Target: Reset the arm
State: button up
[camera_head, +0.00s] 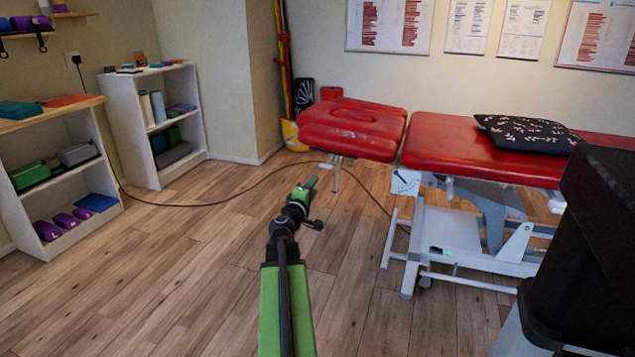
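My arm reaches forward from the bottom middle of the head view, its green link low and its dark wrist joints above. My gripper (308,187) is at the far end, over the open wooden floor, left of the red treatment table (440,145). It looks small and is seen from behind, so I cannot tell whether its fingers are open or shut. I see nothing held in it.
Two shelf units (108,180) (198,105) with boxes and rolls stand at the left. A yellow bucket (293,136) is in the back corner. A cable (205,203) crosses the floor. A black object (590,255) fills the right edge. The floor (185,265) at front left is clear.

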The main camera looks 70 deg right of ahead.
jog(key=shift+w+a, duration=0.1)
jog(key=shift+a, duration=0.15)
dwell(0.3)
